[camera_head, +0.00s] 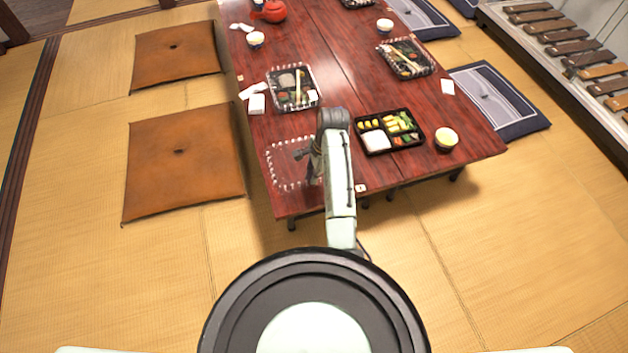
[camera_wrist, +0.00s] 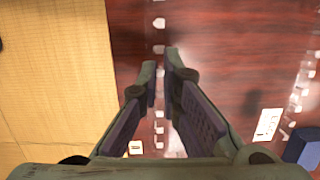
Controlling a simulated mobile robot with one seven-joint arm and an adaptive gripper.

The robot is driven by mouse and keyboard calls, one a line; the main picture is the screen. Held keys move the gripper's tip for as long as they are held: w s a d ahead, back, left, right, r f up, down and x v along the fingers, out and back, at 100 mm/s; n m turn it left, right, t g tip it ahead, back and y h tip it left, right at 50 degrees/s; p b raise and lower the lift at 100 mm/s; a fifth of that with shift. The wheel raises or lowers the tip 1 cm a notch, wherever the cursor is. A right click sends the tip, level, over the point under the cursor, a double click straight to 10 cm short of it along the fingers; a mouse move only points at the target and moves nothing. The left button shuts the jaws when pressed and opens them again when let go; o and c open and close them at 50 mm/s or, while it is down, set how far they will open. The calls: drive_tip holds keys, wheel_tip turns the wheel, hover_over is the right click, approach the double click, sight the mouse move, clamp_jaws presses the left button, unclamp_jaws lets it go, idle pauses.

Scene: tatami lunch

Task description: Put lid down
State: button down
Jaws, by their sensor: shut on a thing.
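The lid (camera_head: 284,172) is clear, with a row of white marks along its rim. It is over the left front part of the dark red table, left of the open lunch box (camera_head: 376,141). My gripper (camera_head: 301,155) is shut on the lid, and my arm hides its right part. In the wrist view, the fingertips (camera_wrist: 160,62) close on the marked edge of the lid (camera_wrist: 225,40). I cannot tell whether the lid touches the table or hangs just above it.
The table (camera_head: 325,70) bears covered lunch boxes (camera_head: 293,88) (camera_head: 407,60), small bowls (camera_head: 446,139), a red teapot (camera_head: 270,11) and a white card (camera_head: 361,188). Brown cushions (camera_head: 184,180) lie left and blue ones (camera_head: 500,105) right. Bare tatami (camera_head: 505,235) is in front.

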drive_tip(key=shift+f, duration=1.7)
drive_tip(key=c, duration=1.8)
unclamp_jaws()
drive_tip(key=r, duration=0.4)
drive_tip(key=d+r, duration=0.1)
drive_tip(key=r, duration=0.3)
drive_tip(key=d+r, duration=0.1)
drive_tip(key=r, duration=0.2)
drive_tip(key=shift+w+d+r+p, duration=0.15)
drive_tip(key=shift+w+r+p, duration=0.1)
drive_tip(key=shift+r+p, duration=0.15)
